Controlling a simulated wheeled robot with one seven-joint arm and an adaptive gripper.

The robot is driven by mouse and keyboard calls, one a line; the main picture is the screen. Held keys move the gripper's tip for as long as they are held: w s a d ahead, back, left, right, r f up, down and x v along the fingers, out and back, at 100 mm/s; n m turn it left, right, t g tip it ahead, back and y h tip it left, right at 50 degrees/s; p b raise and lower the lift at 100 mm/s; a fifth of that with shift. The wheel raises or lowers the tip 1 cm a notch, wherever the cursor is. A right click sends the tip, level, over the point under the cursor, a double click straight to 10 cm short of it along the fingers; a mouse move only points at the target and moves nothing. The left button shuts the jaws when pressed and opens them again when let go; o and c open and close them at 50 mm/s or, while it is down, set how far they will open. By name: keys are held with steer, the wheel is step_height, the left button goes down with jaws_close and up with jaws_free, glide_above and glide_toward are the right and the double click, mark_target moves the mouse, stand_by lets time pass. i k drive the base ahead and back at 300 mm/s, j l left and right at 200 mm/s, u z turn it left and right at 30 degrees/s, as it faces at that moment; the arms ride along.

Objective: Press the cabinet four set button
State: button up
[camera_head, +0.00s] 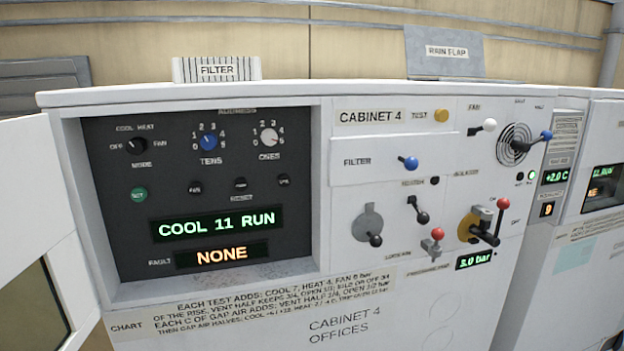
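Cabinet 4 (400,300) stands in front of me, a white unit labelled "CABINET 4" and "OFFICES". On the left of its face is a recessed dark control panel (110,180). The set button (139,194) is a small round green button at the left of this panel, below the mode knob (137,145). Its lettering is small and reads as "SET". The fault display (222,254) reads "NONE". My gripper is not in view.
Several levers and knobs stick out on the right of the face, including a blue filter knob (408,162) and a red-tipped lever (501,205). An open door (35,260) stands at the left edge. Another cabinet (603,150) adjoins on the right. Nothing blocks the panel's front.

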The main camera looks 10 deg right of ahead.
mark_target(138, 194)
steer(key=u, duration=1.25)
